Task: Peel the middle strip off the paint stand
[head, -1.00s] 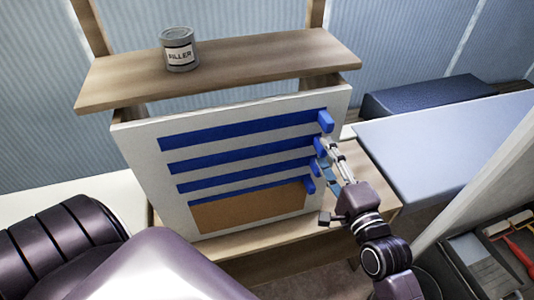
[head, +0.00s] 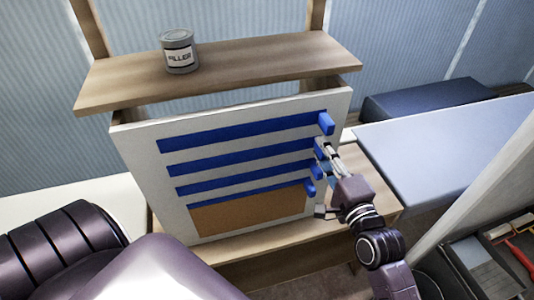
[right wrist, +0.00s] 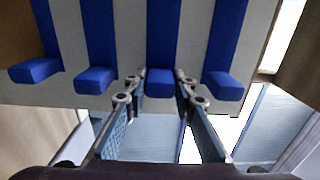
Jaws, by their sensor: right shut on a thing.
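The paint stand holds a white board (head: 140,155) with several blue strips, each ending in a blue tab on the right. The top strip (head: 240,131), second strip (head: 240,156), third strip (head: 240,179) and a partly seen lowest strip (head: 250,194) lie flat on it. My right gripper (head: 324,151) is at the board's right edge. In the right wrist view, its fingers (right wrist: 160,92) are shut on the tab (right wrist: 160,83) of the second strip from the top. The top strip's tab (right wrist: 222,86) and third strip's tab (right wrist: 95,80) are outside the fingers. My left gripper is out of view.
A filler can (head: 179,51) stands on the wooden shelf (head: 250,63) above the board. A brown panel (head: 250,213) shows low on the board. A blue-grey surface (head: 450,150) lies to the right, with a grey tray (head: 470,265) at the lower right.

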